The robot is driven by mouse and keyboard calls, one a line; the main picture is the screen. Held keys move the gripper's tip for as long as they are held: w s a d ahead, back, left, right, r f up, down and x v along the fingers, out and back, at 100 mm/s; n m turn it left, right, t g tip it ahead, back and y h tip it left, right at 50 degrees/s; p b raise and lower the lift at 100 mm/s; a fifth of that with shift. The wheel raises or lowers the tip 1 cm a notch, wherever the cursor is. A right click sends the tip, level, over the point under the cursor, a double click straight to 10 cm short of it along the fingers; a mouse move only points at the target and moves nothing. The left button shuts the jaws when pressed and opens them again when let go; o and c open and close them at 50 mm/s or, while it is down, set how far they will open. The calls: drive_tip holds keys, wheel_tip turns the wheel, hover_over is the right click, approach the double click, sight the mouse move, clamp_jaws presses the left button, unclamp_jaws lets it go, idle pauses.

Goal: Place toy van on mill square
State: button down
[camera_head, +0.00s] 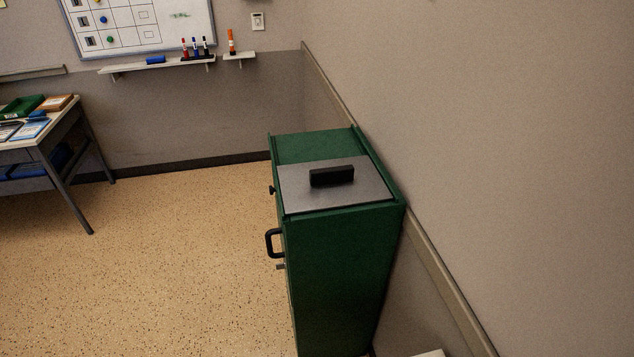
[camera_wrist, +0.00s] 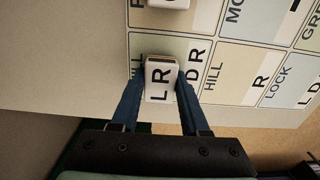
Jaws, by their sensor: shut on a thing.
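My gripper (camera_wrist: 160,112) shows in the wrist view, its two blue fingers closed on the sides of a white block (camera_wrist: 160,92) marked with the letters L and R. No toy van can be made out in either view. The block is in front of a board square (camera_wrist: 143,47) whose label is partly covered; only its end, "LL", shows, so I cannot tell if it is the mill square. I cannot tell whether the block touches the board. The head view does not show my gripper.
In the wrist view, squares marked HILL (camera_wrist: 235,75) and LOCK (camera_wrist: 292,80) lie to the right, and another white piece (camera_wrist: 170,3) sits above. The head view shows a green cabinet (camera_head: 340,260), a desk (camera_head: 60,125), a whiteboard (camera_head: 175,25) and open floor (camera_head: 160,260).

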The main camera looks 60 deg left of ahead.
drive_tip(key=shift+c, duration=2)
unclamp_jaws()
drive_tip(key=shift+f, duration=0.1)
wheel_tip(320, 180, up, 12)
drive_tip(key=shift+r+p, duration=0.2)
drive_tip(key=shift+p, duration=0.2)
